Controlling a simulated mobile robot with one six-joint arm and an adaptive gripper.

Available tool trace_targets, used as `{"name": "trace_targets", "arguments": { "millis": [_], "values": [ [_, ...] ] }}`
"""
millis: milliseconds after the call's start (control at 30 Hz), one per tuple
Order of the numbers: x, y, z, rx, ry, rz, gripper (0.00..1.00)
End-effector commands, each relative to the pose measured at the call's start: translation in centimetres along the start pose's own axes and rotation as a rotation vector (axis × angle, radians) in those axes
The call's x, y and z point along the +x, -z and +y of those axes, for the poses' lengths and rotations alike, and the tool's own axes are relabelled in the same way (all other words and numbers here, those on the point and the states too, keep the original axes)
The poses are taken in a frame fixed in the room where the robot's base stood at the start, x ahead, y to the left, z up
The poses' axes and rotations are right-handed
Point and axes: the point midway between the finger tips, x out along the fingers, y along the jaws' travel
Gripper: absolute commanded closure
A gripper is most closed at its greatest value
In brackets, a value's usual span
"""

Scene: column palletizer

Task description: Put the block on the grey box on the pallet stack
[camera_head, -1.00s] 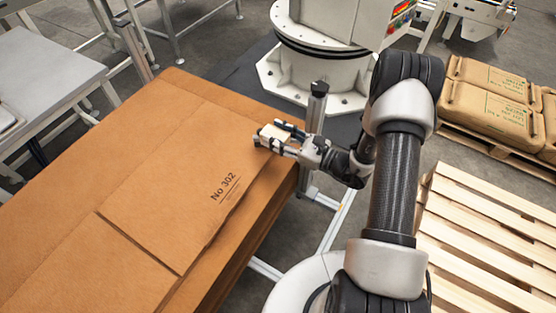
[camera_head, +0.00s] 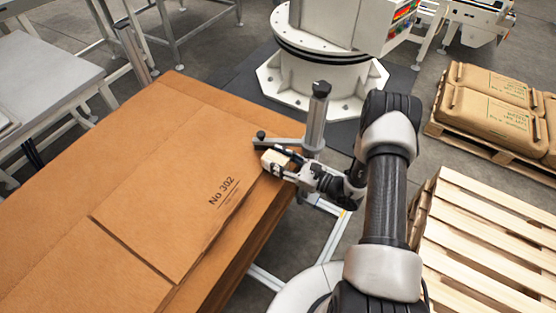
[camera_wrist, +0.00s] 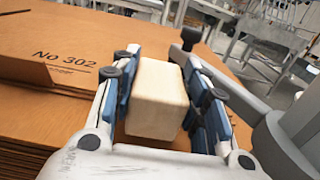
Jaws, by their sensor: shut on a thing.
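A small cream block (camera_head: 271,159) is held between the fingers of my gripper (camera_head: 274,163), over the right edge of the brown cardboard stack. In the wrist view the block (camera_wrist: 157,98) sits upright between the blue pads, which press on its sides. Whether its underside touches the cardboard cannot be told. The pallet stack (camera_head: 478,240) of pale wooden slats is at the lower right, apart from my gripper, with its visible top bare. I cannot make out a grey box in these views.
The cardboard stack (camera_head: 150,190), marked No 302, fills the left. A grey post (camera_head: 317,115) stands close behind my gripper. A white machine base (camera_head: 330,65) is at the back. Brown sacks (camera_head: 492,95) lie on another pallet at the upper right.

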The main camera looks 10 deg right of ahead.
Motion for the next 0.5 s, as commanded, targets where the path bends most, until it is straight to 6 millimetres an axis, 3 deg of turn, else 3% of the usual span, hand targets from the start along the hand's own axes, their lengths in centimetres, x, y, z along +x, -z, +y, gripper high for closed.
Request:
{"name": "trace_targets", "arguments": {
  "millis": [333, 367, 500],
  "values": [
    [0.0, 1.1, 0.0, 0.0, 0.0, 0.0, 0.85],
    [0.0, 1.1, 0.0, 0.001, 0.0, 0.0, 0.58],
    [0.0, 1.0, 0.0, 0.001, 0.0, 0.0, 0.48]
  ]
}}
